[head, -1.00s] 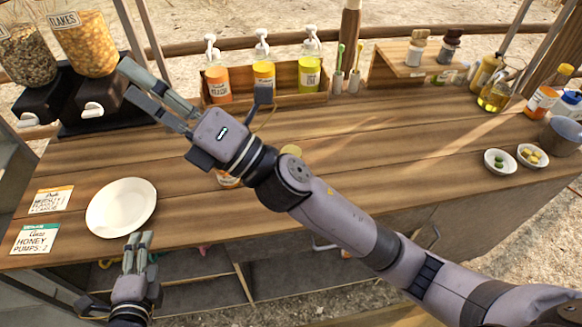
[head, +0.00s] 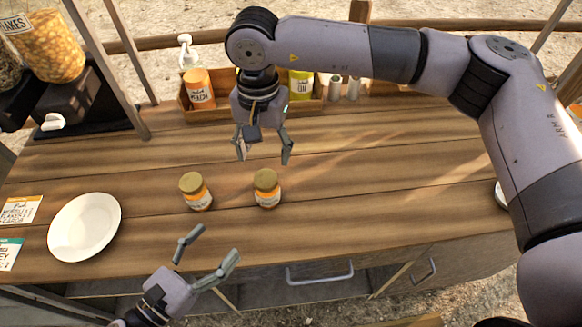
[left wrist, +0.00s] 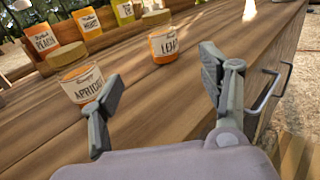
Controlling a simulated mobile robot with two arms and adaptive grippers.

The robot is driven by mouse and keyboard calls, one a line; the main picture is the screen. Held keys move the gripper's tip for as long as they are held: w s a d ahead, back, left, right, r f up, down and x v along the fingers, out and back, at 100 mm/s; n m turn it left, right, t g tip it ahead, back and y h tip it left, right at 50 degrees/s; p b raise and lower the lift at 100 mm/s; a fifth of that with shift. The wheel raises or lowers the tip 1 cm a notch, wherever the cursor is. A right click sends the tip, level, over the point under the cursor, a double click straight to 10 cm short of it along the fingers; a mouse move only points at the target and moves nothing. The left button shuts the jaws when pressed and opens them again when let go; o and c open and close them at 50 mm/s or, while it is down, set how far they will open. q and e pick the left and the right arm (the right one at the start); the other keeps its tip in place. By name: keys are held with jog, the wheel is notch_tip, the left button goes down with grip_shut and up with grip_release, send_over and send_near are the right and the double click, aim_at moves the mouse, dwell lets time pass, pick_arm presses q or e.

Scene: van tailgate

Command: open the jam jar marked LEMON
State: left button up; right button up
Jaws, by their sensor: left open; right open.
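The LEMON jar (head: 267,190) stands upright on the counter, with a gold lid on and an orange body. It also shows in the left wrist view (left wrist: 163,45), beyond the fingers, its label partly readable. A similar jar marked APRICOT (head: 196,192) stands to its left; in the left wrist view it (left wrist: 80,80) is nearer, behind the left finger. My right gripper (head: 264,153) points down, open and empty, behind and above the LEMON jar, apart from it. My left gripper (head: 217,243) is open and empty at the counter's front edge, short of both jars.
A white plate (head: 84,227) and order cards (head: 20,209) lie at the left. A wooden rack (head: 197,117) with pump bottles stands at the back, partly hidden by my right arm. Flake dispensers (head: 75,102) stand back left. The counter around the jars is clear.

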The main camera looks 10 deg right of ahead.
aim_at(259, 196)
pick_arm(q)
jog(key=shift+w+d, duration=0.35)
jog(key=shift+d, duration=0.05)
pick_arm(e)
jog(key=shift+w+d, duration=0.4)
jog(key=shift+d, duration=0.05)
jog(key=shift+s+a+r, duration=0.15)
jog(key=shift+r, duration=0.05)
pick_arm(q)
jog(key=shift+w+d+r, duration=0.15)
jog(key=shift+w+r, duration=0.05)
jog(key=shift+r, duration=0.05)
pick_arm(e)
jog(key=shift+s+a+r+h, duration=0.3)
jog(key=shift+s+a, duration=0.5)
jog(key=shift+a, duration=0.05)
pick_arm(q)
jog(key=x, duration=1.5)
jog(key=shift+d, duration=0.1)
pick_arm(e)
jog(key=shift+w+d+f, duration=0.15)
jog(key=shift+w+d, duration=0.15)
jog(key=shift+d, duration=0.05)
pick_arm(q)
jog(key=shift+c, duration=0.4)
grip_shut()
